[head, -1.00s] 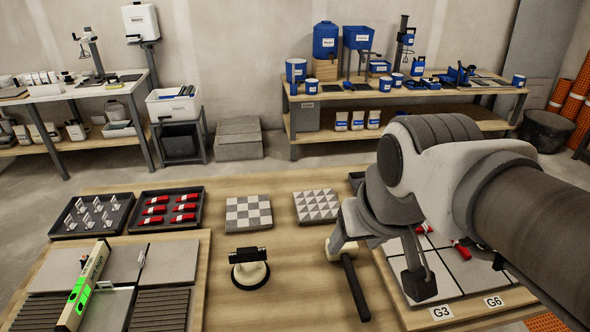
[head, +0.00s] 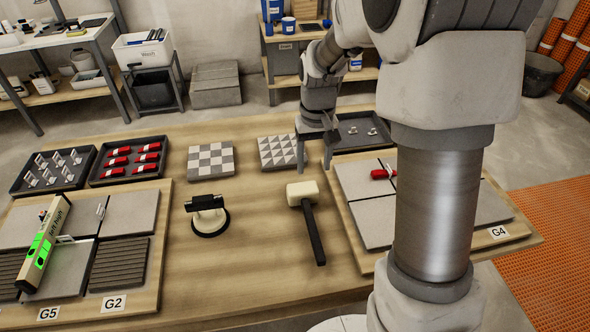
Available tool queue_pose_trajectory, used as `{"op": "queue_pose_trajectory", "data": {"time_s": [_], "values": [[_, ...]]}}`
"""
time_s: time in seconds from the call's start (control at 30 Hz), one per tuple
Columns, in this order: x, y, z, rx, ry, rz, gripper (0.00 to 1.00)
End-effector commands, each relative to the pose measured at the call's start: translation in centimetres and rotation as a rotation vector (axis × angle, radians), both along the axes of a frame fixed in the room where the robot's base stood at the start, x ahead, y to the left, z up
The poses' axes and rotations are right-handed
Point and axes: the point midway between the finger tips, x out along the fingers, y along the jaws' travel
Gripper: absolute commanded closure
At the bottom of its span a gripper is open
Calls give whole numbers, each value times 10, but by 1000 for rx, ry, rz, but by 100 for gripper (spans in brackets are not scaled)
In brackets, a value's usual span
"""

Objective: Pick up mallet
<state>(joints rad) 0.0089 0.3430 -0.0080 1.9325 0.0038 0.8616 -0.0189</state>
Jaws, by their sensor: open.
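The mallet (head: 303,195) lies on the wooden table in the head view, right of the table's middle. Its pale head is at the far end and its black handle (head: 314,235) points toward the near edge. My gripper (head: 314,170) is open and empty, pointing down. In the picture it shows just beyond the mallet head, near the triangle-patterned tile. Its fingers look apart from the mallet; their exact height is hard to tell.
A suction lifter (head: 208,215) stands left of the mallet. A checkered tile (head: 211,160) and a triangle-patterned tile (head: 278,152) lie behind. A tile board (head: 345,225) lies right. A green-lit level (head: 44,245) rests on the left board. Trays with red wedges (head: 128,160) and clips stand at back left.

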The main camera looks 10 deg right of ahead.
Motion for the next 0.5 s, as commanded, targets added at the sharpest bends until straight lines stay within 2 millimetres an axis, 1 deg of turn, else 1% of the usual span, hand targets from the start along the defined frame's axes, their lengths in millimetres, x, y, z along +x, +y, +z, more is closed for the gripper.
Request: {"op": "queue_pose_trajectory", "data": {"time_s": [0.17,0.5], "values": [[1,0,-26,0,10,0,38],[1,0,-99,0,9,0,38]]}}
